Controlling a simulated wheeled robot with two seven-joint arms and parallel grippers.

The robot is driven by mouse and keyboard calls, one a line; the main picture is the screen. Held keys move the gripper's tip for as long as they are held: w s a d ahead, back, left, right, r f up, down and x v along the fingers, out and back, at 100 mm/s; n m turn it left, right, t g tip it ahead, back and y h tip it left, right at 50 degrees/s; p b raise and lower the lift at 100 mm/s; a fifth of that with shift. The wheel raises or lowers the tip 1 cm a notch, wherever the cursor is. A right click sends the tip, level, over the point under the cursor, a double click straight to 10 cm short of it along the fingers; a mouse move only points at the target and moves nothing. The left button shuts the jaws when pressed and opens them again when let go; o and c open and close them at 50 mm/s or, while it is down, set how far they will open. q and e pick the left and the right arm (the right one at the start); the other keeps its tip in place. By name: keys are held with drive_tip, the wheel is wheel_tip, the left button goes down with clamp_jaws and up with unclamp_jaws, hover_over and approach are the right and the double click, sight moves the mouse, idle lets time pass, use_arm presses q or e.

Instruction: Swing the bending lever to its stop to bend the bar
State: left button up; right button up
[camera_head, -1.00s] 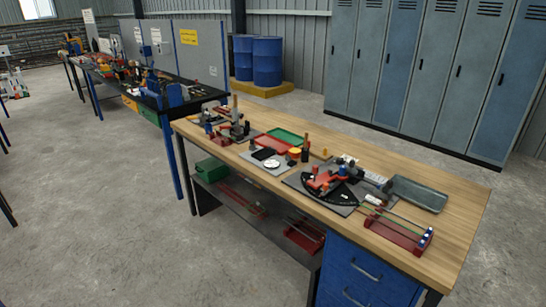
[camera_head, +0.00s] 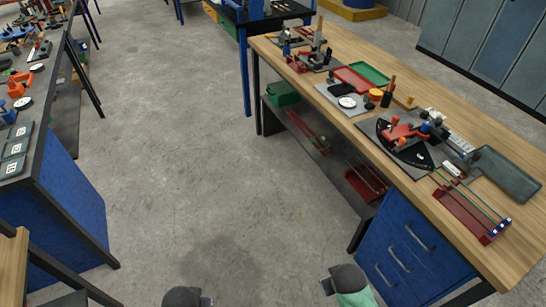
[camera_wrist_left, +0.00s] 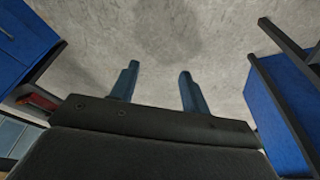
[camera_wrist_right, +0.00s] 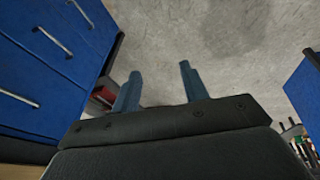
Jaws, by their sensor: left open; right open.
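The bending device (camera_head: 408,142) with its black fan-shaped plate sits on the wooden workbench at the right of the head view. It carries a red lever part (camera_head: 398,131) with an upright red grip. A rack (camera_head: 470,212) with red base and thin bars stands at the bench's front right; whether a bar lies in the bender is too small to tell. My left gripper (camera_wrist_left: 158,80) is open and empty above bare floor in the left wrist view. My right gripper (camera_wrist_right: 160,80) is open and empty, also above the floor. Both are well away from the bender.
The wooden workbench (camera_head: 520,235) has blue drawers (camera_head: 410,250) below its right end. A grey tray (camera_head: 505,172), red and green trays (camera_head: 362,76) and a dial gauge (camera_head: 347,102) lie on it. Another bench (camera_head: 60,205) stands left. Concrete floor (camera_head: 210,160) between is clear.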

wheel_tip(320, 180, up, 5)
drive_tip(key=w+d, duration=0.2)
use_arm(q)
drive_tip(key=s+f+p, duration=0.1)
drive_tip(key=s+f, duration=0.2)
drive_tip(key=f, duration=2.5)
use_arm(e)
drive_tip(key=n+t+h, duration=0.6)
drive_tip(key=n+h, duration=0.9)
drive_tip(key=n, duration=0.6)
approach(394, 120)
drive_tip(key=x, duration=0.3)
drive_tip(key=shift+w+d+r, duration=0.2)
drive_tip(key=shift+w+d, duration=0.25)
drive_tip(key=shift+d, duration=0.1)
drive_tip(key=p+x, duration=0.2)
drive_tip(key=x, duration=0.3)
drive_tip(key=shift+w+d+f+p, duration=0.1)
drive_tip(key=shift+d+p, duration=0.15)
drive_tip(key=shift+p, duration=0.15)
use_arm(q)
drive_tip(key=s+a+f+g, duration=0.1)
drive_tip(key=s+a+f, duration=0.2)
drive_tip(key=s+f, duration=1.2)
drive_tip(key=shift+s+a, duration=0.4)
drive_tip(key=shift+s, duration=0.05)
use_arm(e)
drive_tip(key=shift+w+d+f, duration=0.1)
drive_tip(key=shift+w+d, duration=0.25)
drive_tip(key=shift+d, duration=0.25)
